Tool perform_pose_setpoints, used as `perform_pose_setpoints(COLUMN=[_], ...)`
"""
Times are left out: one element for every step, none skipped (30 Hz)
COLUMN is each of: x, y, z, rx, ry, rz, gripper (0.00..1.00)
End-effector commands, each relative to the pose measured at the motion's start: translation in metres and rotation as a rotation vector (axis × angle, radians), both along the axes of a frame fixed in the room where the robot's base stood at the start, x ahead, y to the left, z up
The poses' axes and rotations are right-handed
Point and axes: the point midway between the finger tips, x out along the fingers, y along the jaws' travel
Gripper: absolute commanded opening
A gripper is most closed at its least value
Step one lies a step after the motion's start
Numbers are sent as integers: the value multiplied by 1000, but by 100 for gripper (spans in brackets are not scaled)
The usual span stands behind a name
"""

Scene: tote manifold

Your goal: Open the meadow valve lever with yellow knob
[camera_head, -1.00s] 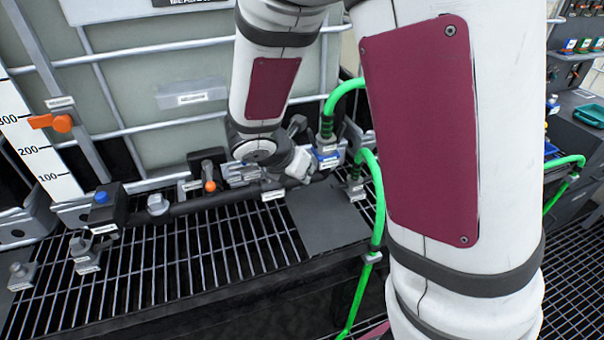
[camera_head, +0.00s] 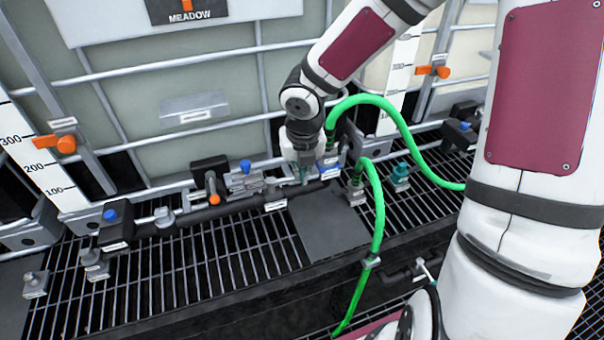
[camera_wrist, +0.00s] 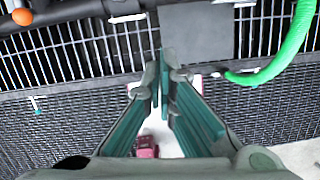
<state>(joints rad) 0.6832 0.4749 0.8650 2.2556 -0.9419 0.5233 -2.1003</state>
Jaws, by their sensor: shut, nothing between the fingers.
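The tote with the MEADOW plate (camera_head: 190,12) stands in the middle of the head view. Below it, a dark pipe carries a black valve with an upright lever whose round knob (camera_head: 213,200) looks orange. I cannot make out a clearly yellow knob. An orange ball (camera_wrist: 22,17) also shows at the top left of the wrist view. My gripper (camera_head: 303,178) points down over the pipe's right end, right of that lever and apart from it. In the wrist view its teal fingers (camera_wrist: 165,80) are together and empty. It partly hides the fittings behind it.
A blue knob (camera_head: 245,166) stands between the lever and my gripper; another blue knob (camera_head: 110,215) is at the pipe's left end. Green hoses (camera_head: 377,205) rise at the right. A grey plate (camera_head: 325,225) lies on the grating. Orange handles (camera_head: 66,144) flank the tote.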

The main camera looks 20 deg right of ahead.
Motion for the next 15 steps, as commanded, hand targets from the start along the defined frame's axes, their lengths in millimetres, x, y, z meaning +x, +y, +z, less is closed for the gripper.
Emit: perform_pose_setpoints(x=[-1,-1,0,0,1,3,4,5,7,8,9,11,13,14,16], y=[1,1,2,2,2,3,3,3,3,3,3,2,2,2,2], z=[3,3,3,1,-1,-5,-9,-13,-19,-25,-31,-39,-44,-50,-58], rx=[8,11,12,13,13,13,13,13,13,13,12,12,13,12,12], ry=[-2,-2,-3,-3,-3,-3,-2,-3,-1,-1,0,0,-1,0,-1], rz=[13,19,25,28,30,31,31,31,31,32,32,31,33,32,31], gripper=[0,0,0,0,0,0,0,0,0,0,0,0,0,0,0])
